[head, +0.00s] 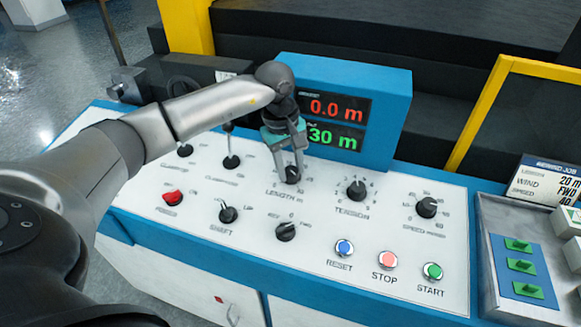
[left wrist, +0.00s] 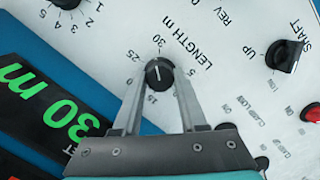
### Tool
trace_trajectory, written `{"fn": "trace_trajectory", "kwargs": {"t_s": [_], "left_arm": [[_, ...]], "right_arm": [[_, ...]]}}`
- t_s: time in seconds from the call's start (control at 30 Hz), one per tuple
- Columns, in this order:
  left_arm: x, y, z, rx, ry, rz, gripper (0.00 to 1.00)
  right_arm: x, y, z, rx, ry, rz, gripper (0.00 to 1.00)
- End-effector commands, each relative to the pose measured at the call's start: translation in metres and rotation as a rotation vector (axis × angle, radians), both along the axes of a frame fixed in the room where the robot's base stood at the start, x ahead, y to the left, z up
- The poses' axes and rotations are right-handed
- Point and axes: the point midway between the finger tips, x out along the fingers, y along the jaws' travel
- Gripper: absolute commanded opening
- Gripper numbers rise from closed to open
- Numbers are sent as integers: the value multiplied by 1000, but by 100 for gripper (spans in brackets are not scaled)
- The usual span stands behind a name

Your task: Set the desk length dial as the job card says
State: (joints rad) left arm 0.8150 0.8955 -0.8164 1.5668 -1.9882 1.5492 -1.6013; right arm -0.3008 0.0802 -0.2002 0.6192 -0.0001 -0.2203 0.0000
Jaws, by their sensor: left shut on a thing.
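The length dial (head: 292,175) is a black knob on the white panel of the blue desk. My left gripper (head: 290,168) comes down over it, with its fingers on both sides. In the left wrist view the dial (left wrist: 159,73) sits between the fingertips, with a white pointer line on its top and printed numbers around it. The display (head: 338,121) shows a red 0.0 m above a green 30 m. The job card (head: 546,186) stands at the right; its top line seems to read 20 m, the rest partly legible. My right gripper is not in view.
The tension dial (head: 356,190) and speed dial (head: 427,207) are to the right, the shaft switch (head: 228,213) and key knob (head: 286,231) nearer. Reset (head: 344,248), stop (head: 388,260) and start (head: 432,271) buttons line the front. A grey tray (head: 487,262) adjoins the right.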

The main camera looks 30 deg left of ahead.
Motion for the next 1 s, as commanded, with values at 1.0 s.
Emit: {"fn": "trace_trajectory", "kwargs": {"t_s": [1.0], "left_arm": [[-2, 1, 0, -162, -44, 946, 0]], "right_arm": [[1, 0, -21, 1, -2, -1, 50]]}}
